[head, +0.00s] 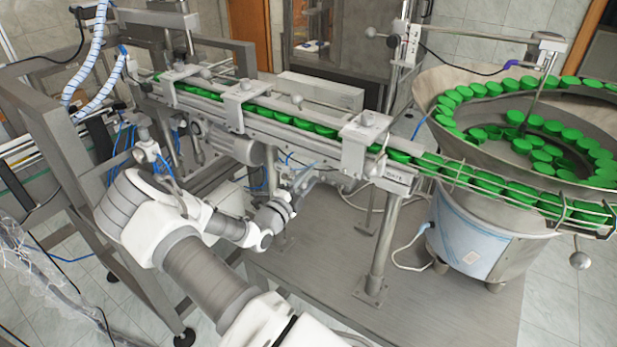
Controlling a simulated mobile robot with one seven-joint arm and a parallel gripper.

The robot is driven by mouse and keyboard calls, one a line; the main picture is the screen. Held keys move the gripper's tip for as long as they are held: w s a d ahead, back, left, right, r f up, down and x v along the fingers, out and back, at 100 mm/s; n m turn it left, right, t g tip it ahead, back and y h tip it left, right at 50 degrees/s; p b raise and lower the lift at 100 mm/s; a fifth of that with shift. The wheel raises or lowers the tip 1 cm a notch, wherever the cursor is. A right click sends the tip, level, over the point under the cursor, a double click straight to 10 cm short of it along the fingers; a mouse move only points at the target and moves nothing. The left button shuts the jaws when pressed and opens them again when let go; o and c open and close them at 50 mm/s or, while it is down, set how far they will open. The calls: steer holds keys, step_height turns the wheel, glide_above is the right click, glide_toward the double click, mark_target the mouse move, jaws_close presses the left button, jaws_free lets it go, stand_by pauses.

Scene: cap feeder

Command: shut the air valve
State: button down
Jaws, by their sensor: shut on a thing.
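My arm reaches in from the bottom, and my gripper (295,192) is under the middle of the conveyor, beside its support hardware. The gripper is small in the picture and its fingers are partly lost against the grey metal. It is shut on a small part there, at the place of the air valve. The valve's handle is too small and too hidden by the gripper to tell which way it is turned. A thin blue air hose (287,159) runs close above the gripper.
The conveyor (345,160) with green caps (318,130) runs just above the gripper. A steel post (383,240) stands to the right, on a grey base plate (330,300). The cap bowl (450,147) is farther right. A grey frame (60,125) stands left.

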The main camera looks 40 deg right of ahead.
steer(key=c, duration=0.5)
jaws_free()
steer(key=b+v, duration=0.2)
steer(key=v, duration=1.5)
steer(key=shift+a+b, duration=0.2)
steer(key=shift+b, duration=0.1)
steer(key=shift+s, duration=0.1)
